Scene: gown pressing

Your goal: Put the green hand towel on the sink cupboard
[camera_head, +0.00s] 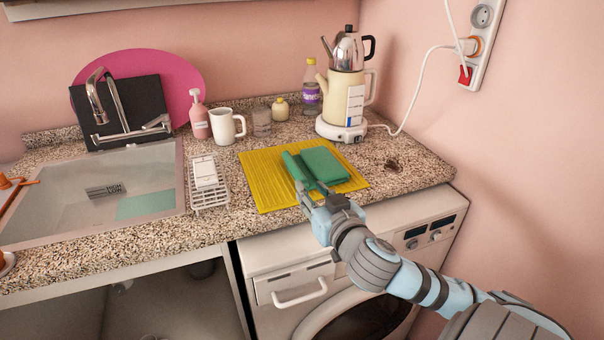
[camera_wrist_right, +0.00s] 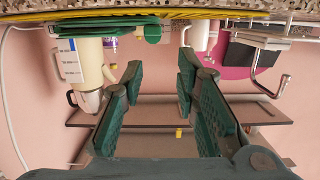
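The green hand towel (camera_head: 325,166) lies folded on a yellow ribbed mat (camera_head: 262,185) on the speckled counter. A narrow rolled green part shows at its left side. In the right wrist view, which looks upside down, the towel (camera_wrist_right: 95,27) is at the top, left of centre. My right gripper (camera_head: 304,190) is at the mat's front edge, close to the towel's near left side. In the wrist view its dark green fingers (camera_wrist_right: 161,75) are apart with nothing between them. The counter with the sink (camera_head: 85,195) has a dark space below. My left gripper is not in view.
A white soap rack (camera_head: 207,185) stands left of the mat. A white mug (camera_head: 226,126), a pink soap bottle (camera_head: 199,118) and a kettle on its base (camera_head: 345,100) stand behind. A washing machine (camera_head: 290,258) is below the counter. The counter right of the mat is mostly free.

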